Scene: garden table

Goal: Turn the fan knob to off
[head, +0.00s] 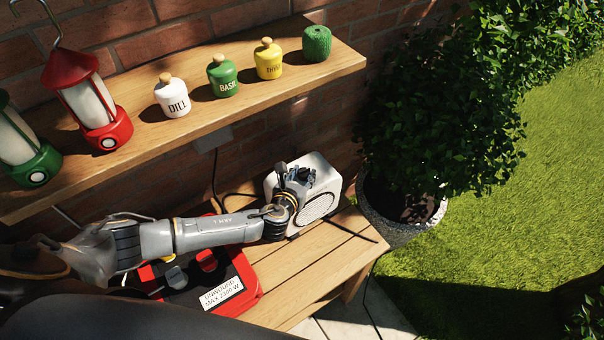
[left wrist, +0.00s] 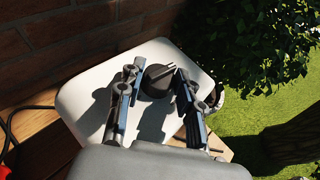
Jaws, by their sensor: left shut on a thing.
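The white fan (head: 322,178) stands on the wooden bench, with its round grille facing the front right. Its pale top fills the middle of the left wrist view (left wrist: 82,98). A dark round knob (left wrist: 155,82) with a raised pointer sits on that top. My left gripper (head: 303,175) is over the top of the fan. In the left wrist view its two fingers (left wrist: 160,74) stand on either side of the knob, shut on it. The pointer sticks out to the upper right between the fingertips. In the head view the gripper mostly hides the knob. My right gripper is not in view.
A red cable reel (head: 246,270) lies on the bench (head: 322,268) under my left arm. A shelf (head: 140,158) above holds lanterns, spice jars and a green ball of twine (head: 316,42). A potted bush (head: 425,130) stands right of the fan.

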